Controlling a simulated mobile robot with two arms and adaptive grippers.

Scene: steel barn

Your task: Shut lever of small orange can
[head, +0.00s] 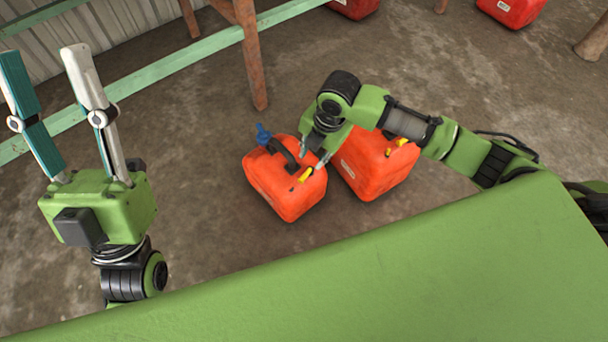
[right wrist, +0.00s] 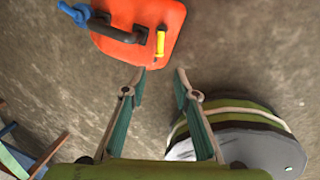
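The small orange can (head: 292,204) stands on the floor with a black handle (head: 284,152) and a blue part (head: 264,135) at its far left corner. Its yellow lever (head: 305,175) is at the near right of its top. The right wrist view shows the can (right wrist: 172,18) at the top, with the lever (right wrist: 160,43) sticking up. My right gripper (right wrist: 160,74) is open and empty, its fingertips just short of the can on the lever's side. My left gripper (head: 42,62) is open and empty, raised at the left, away from the can.
A larger orange can (head: 374,174) with its own yellow lever stands just right of the small can, partly behind my right arm. A wooden post (head: 252,55) and a pale green rail (head: 180,62) are behind. More red cans (head: 512,10) stand farther back. Floor left of the can is clear.

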